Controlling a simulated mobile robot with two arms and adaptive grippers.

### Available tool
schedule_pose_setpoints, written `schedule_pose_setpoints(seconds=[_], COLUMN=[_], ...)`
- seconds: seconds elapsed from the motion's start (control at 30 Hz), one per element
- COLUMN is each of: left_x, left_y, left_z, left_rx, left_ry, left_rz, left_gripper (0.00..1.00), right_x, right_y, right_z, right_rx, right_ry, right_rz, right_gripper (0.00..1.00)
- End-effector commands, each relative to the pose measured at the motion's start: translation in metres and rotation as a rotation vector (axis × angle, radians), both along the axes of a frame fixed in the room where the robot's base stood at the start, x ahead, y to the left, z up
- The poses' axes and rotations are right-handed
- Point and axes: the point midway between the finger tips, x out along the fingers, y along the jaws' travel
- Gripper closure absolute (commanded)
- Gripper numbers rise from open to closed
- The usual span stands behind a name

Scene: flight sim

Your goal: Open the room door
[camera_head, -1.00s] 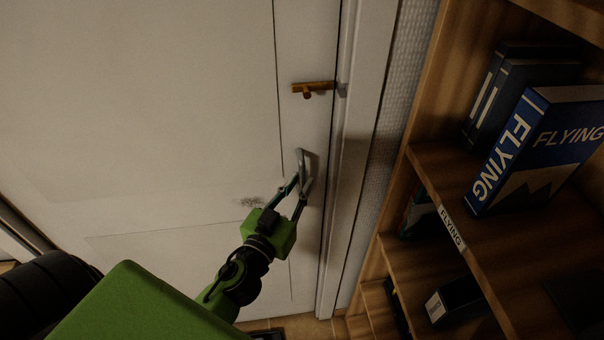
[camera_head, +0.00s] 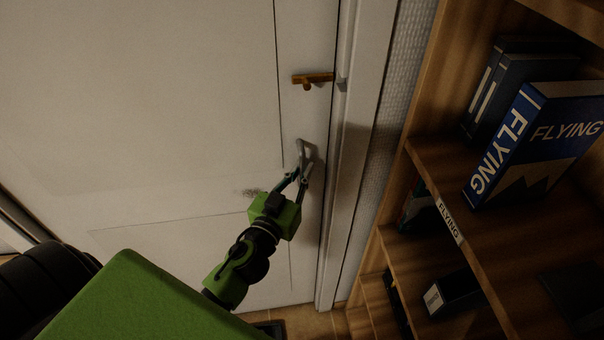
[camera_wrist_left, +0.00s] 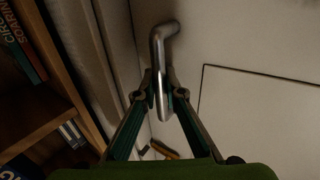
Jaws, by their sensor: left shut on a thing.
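The white room door (camera_head: 150,90) fills the left and middle of the head view. Its right edge sits against the white frame (camera_head: 357,140), and I see no clear gap there. A metal lever handle (camera_head: 301,150) is near that edge, below a brass latch (camera_head: 312,79). My left gripper (camera_head: 304,172) is shut on the handle. In the left wrist view, the bent silver handle (camera_wrist_left: 158,52) runs down between the fingertips of my left gripper (camera_wrist_left: 160,88), one on each side. My right gripper is not in view.
A wooden bookshelf (camera_head: 425,152) stands right of the door frame, close to my left arm's side. It holds a blue "FLYING" book (camera_head: 535,140) and other dark books. The floor (camera_head: 305,322) shows only in a small patch at the bottom.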

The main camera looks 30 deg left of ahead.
Motion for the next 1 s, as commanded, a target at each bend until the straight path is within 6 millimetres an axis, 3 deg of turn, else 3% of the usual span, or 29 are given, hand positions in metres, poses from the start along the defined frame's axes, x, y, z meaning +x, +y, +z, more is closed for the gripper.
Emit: schedule_pose_setpoints(seconds=[0.17, 0.37, 0.7, 1.0], left_x=[0.034, 0.089, 0.178, 0.228], left_y=[0.023, 0.065, 0.156, 0.227], left_z=[0.004, 0.003, -0.003, -0.001], left_rx=[0.002, 0.0, -0.002, 0.002], left_ry=[-0.01, -0.011, -0.008, -0.006], left_rz=[0.055, 0.151, 0.327, 0.409], left_gripper=[1.0, 1.0, 1.0, 1.0], right_x=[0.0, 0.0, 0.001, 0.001], right_y=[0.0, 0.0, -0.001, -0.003], right_z=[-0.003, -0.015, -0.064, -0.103], right_rx=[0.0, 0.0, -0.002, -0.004], right_ry=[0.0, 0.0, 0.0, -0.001], right_rz=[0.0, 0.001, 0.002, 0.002], right_gripper=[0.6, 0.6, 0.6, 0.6])
